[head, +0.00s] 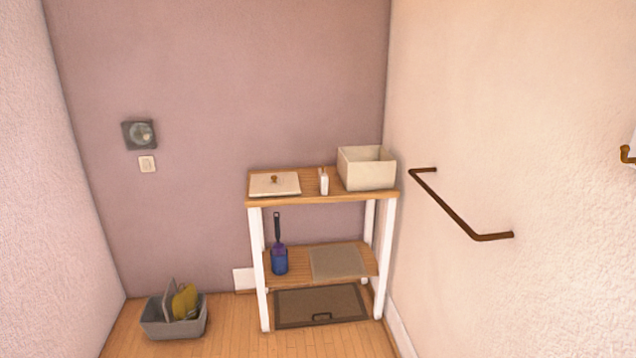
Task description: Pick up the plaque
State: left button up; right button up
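No thing here is plainly marked as the plaque, and I cannot tell which flat piece it is. A flat cream panel with a small brown knob (274,184) lies on the left of the shelf unit's wooden top (312,190). A flat greyish-beige square (336,262) lies on the middle shelf. A dark-framed brown panel with a handle (320,305) is at the bottom of the unit. A dark square piece with a round face (140,135) is on the back wall. Neither of my grippers is in view.
A cream box (367,168) and a small white container (323,182) stand on the top. A grey bin (174,316) sits on the floor at left. A brown rail (452,208) juts from the right wall.

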aim_at(323, 177)
jog(key=z, duration=0.4)
jog(key=i+j+z, duration=0.15)
jog(key=z, duration=0.15)
jog(key=i+j+z, duration=0.15)
jog(key=i+z, duration=0.15)
jog(key=i+j+z, duration=0.15)
jog(key=i+j, duration=0.3)
jog(key=i+j+z, duration=0.1)
jog(key=i+j, duration=0.35)
jog(key=j, duration=0.3)
